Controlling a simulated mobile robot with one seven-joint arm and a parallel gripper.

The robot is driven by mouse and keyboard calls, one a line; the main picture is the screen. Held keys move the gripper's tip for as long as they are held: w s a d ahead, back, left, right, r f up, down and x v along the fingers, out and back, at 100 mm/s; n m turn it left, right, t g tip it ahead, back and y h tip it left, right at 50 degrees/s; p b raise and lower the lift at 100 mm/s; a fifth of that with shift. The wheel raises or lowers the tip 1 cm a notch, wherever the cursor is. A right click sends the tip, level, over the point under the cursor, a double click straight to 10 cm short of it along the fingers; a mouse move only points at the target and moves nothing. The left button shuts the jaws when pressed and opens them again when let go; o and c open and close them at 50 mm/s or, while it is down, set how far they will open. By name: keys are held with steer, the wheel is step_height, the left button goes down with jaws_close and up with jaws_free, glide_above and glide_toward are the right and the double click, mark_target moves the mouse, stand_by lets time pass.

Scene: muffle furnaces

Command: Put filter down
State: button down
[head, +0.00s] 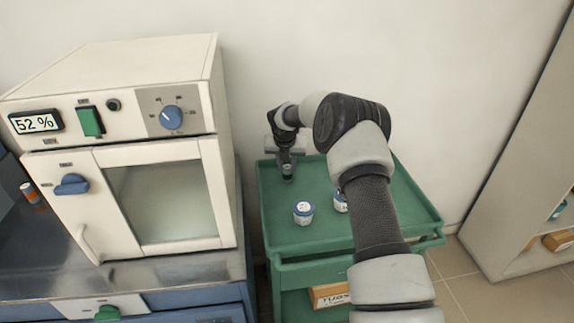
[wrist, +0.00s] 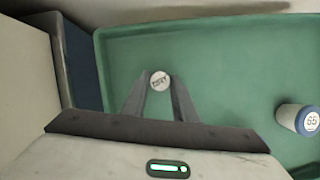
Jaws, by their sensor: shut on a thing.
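The filter, a small pale round-topped piece with dark lettering (wrist: 160,80), sits between my fingertips in the wrist view. My gripper (wrist: 159,88) is shut on it, over the green cart top (wrist: 225,65). In the head view my gripper (head: 287,171) points down over the back left of the green cart (head: 285,235). The filter is small there at the fingertips. I cannot tell whether its underside touches the cart top.
A white jar with a blue band (head: 303,212) stands on the cart; a second jar (head: 340,202) is partly behind my arm. A white furnace (head: 120,150) reading 52 % stands left on a steel bench. A cabinet (head: 520,150) is at the right. The cart's left middle is clear.

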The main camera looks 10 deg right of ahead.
steer(key=c, duration=1.4)
jaws_free()
steer(key=shift+c, duration=0.2)
